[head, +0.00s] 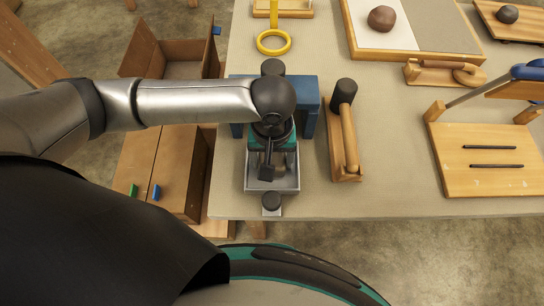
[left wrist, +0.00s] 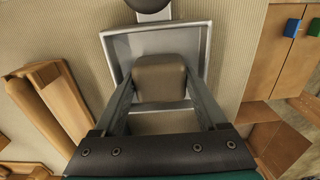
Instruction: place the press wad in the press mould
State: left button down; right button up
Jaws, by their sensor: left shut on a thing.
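The press wad is a smooth brown-grey block (left wrist: 160,80) between the two fingers of my left gripper (left wrist: 162,95) in the left wrist view. My left gripper is shut on it. The press mould is a grey metal open box; its rim shows in the left wrist view (left wrist: 204,48) and in the head view (head: 287,186). The wad overlaps the mould's opening; I cannot tell whether it touches the floor of the mould. In the head view my left gripper (head: 268,168) points down over the mould, and my arm hides the wad. My right gripper is not in view.
A wooden tool with a dark head (head: 345,145) lies to the right. A wooden board with two black rods (head: 484,185) is farther right. The table's front edge is close.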

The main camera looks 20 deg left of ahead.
aim_at(273, 160)
pick_arm(q)
grip_release()
jog(key=shift+r, duration=0.3)
notch_tip(273, 160, up, 12)
jog(key=p, duration=0.4)
jog(key=shift+f+p, duration=0.15)
jog(key=shift+p, duration=0.15)
jog(key=shift+d, duration=0.1)
